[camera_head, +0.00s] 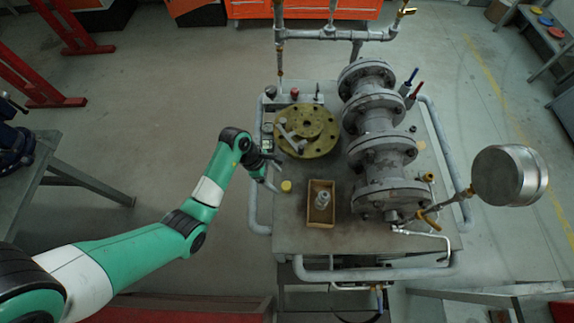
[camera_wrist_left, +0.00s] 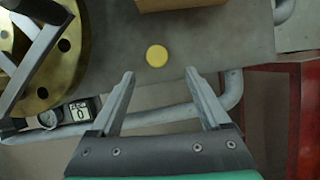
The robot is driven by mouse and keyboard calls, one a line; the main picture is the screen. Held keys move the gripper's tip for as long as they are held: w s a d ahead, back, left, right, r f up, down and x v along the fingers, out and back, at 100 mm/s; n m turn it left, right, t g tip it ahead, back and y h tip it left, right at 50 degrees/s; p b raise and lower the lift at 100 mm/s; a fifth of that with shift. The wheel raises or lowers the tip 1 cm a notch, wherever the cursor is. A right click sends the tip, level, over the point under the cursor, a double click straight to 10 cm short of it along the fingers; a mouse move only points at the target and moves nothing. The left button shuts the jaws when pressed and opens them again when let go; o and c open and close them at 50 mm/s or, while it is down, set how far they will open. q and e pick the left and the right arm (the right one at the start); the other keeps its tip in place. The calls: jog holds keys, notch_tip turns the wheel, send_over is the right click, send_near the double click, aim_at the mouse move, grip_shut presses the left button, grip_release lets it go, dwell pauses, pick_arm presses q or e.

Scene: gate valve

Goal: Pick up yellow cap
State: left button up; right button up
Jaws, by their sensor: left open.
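The yellow cap (camera_head: 286,186) is a small round disc lying on the grey metal table (camera_head: 300,240), near its left edge. It also shows in the left wrist view (camera_wrist_left: 157,56), just beyond the fingertips and roughly centred between them. My left gripper (camera_head: 273,174) is open and empty, a little up and left of the cap in the head view. In the left wrist view the gripper's two fingers (camera_wrist_left: 160,74) are spread wide, apart from the cap. My right gripper is not in view.
A wooden box (camera_head: 311,217) with a metal part inside stands right of the cap. A brass flange (camera_head: 318,146) with a tool on it lies behind. Grey gate valve pipework (camera_head: 380,150) stands at the right. A tube rail (camera_head: 252,205) runs along the table's left side.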

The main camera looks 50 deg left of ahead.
aim_at(285, 185)
pick_arm(q)
jog(key=shift+x, duration=0.85)
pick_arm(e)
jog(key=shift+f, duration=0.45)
pick_arm(q)
jog(key=b+x, duration=0.1)
jog(key=x, duration=0.1)
jog(key=b+x, duration=0.2)
jog(key=x, duration=0.1)
jog(key=shift+w+d, duration=0.1)
jog(key=shift+w, duration=0.15)
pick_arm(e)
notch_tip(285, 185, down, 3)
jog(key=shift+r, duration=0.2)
pick_arm(q)
jog(key=shift+r, duration=0.1)
grip_shut()
